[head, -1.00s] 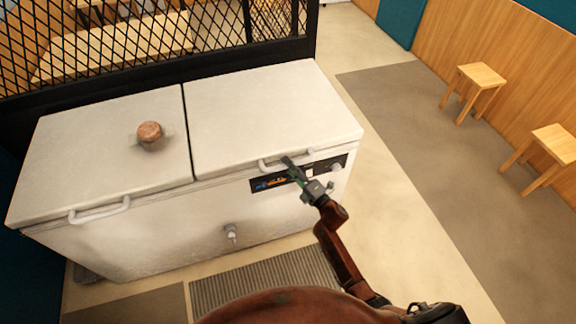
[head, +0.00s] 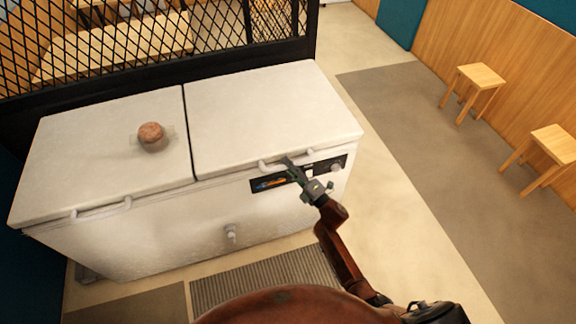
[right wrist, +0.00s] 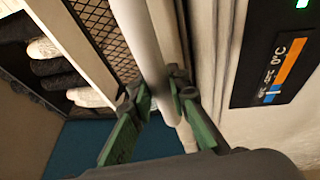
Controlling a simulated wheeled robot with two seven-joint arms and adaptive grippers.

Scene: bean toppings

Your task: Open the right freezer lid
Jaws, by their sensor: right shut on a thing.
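The white chest freezer (head: 140,245) stands in the middle left of the head view with two lids, both lying flat. The right freezer lid (head: 270,115) has a white bar handle (head: 268,165) on its front edge, also seen in the right wrist view (right wrist: 146,45). My right gripper (head: 290,166) is at this handle, and in the right wrist view its green-padded fingers (right wrist: 158,100) are shut around the bar. My left gripper is not in view.
A round brown item (head: 151,134) sits on the left freezer lid (head: 85,165). A black mesh partition (head: 225,50) stands behind the freezer. Wooden stools (head: 480,75) stand at the right wall. The floor (head: 385,200) right of the freezer is clear.

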